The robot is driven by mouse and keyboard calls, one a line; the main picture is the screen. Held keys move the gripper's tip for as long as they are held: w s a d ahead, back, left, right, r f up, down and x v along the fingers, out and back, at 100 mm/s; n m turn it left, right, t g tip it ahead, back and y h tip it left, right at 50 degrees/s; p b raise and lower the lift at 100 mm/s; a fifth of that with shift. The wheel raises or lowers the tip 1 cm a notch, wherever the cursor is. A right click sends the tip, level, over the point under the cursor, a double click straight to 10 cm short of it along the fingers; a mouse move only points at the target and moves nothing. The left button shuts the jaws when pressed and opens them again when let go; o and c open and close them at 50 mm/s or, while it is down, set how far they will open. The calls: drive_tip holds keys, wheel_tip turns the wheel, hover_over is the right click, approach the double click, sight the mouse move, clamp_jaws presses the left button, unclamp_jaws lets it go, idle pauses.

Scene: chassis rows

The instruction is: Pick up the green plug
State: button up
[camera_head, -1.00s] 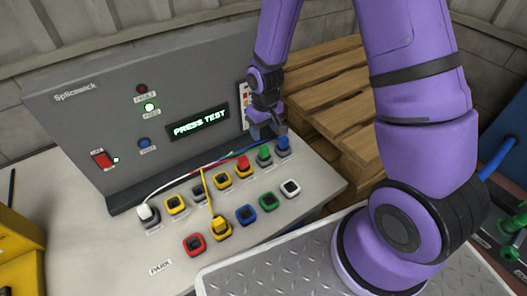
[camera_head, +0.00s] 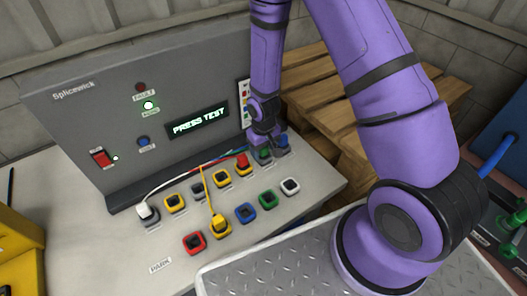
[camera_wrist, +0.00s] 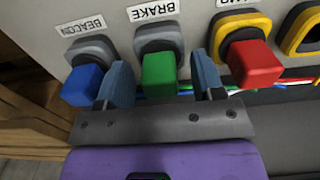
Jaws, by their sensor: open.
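The green plug (camera_wrist: 159,73) sits in a grey socket (camera_wrist: 158,38) under the label "BRAKE" in the wrist view. My gripper (camera_wrist: 165,85) is open, with one finger on each side of the green plug and a gap showing on both sides. In the head view my gripper (camera_head: 269,149) is low over the back row, and the green plug (camera_head: 265,153) is partly hidden by it. A blue plug (camera_wrist: 83,85) stands close to the left finger under "BEACON". A red plug (camera_wrist: 254,64) stands to the right of the right finger.
The panel (camera_head: 120,90) with a "PRESS TEST" display stands behind the sockets. A white plug (camera_head: 145,210) and a yellow plug (camera_head: 219,222) sit farther left with their cables. A wooden pallet (camera_head: 335,85) is behind.

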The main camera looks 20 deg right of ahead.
drive_tip(key=shift+f, duration=0.15)
drive_tip(key=c, duration=1)
